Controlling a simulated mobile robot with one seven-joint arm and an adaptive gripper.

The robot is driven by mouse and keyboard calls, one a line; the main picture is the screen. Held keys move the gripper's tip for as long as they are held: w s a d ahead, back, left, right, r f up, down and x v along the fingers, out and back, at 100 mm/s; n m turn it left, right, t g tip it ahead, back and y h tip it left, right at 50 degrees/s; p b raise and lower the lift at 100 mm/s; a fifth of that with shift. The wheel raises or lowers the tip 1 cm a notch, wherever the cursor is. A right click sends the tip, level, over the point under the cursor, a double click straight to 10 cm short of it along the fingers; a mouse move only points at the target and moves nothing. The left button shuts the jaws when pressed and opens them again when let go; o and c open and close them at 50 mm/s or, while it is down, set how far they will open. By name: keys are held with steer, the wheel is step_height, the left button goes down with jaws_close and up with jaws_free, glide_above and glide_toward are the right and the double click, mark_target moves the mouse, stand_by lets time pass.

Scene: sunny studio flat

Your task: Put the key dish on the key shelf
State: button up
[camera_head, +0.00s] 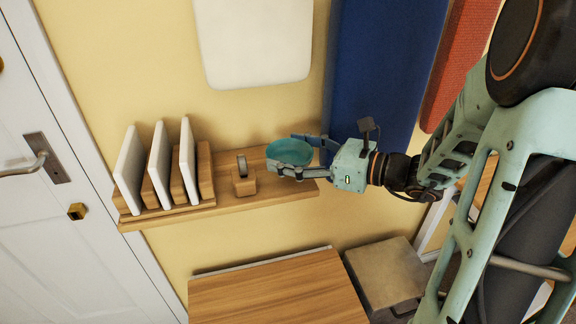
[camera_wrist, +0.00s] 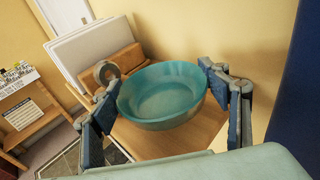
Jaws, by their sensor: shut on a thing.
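The key dish (camera_head: 289,152) is a round, shallow teal bowl. It also shows in the wrist view (camera_wrist: 163,95), upright and empty. My gripper (camera_head: 297,157) comes from the right with its fingers on both sides of the dish, shut on it; in the wrist view the fingers (camera_wrist: 165,112) flank the dish. The key shelf (camera_head: 222,207) is a wooden wall shelf. The dish is over its right end. I cannot tell whether the dish touches the shelf board.
A wooden rack with several white panels (camera_head: 129,170) fills the shelf's left part. A small wooden tape holder (camera_head: 243,181) stands just left of the dish. A blue panel (camera_head: 377,75) hangs behind my gripper. A wooden top (camera_head: 275,290) lies below, and a white door (camera_head: 70,240) is left.

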mark_target(288, 160)
steer(key=shift+a+f+b, duration=0.2)
steer(key=shift+f+b, duration=0.15)
steer(key=shift+f, duration=1.35)
steer(key=shift+f, duration=0.2)
steer(key=o, duration=1.2)
steer(key=shift+r, duration=0.1)
steer(key=shift+r, duration=0.25)
steer(key=v, duration=1.2)
steer(key=shift+f+p, duration=0.15)
steer(key=shift+p, duration=0.25)
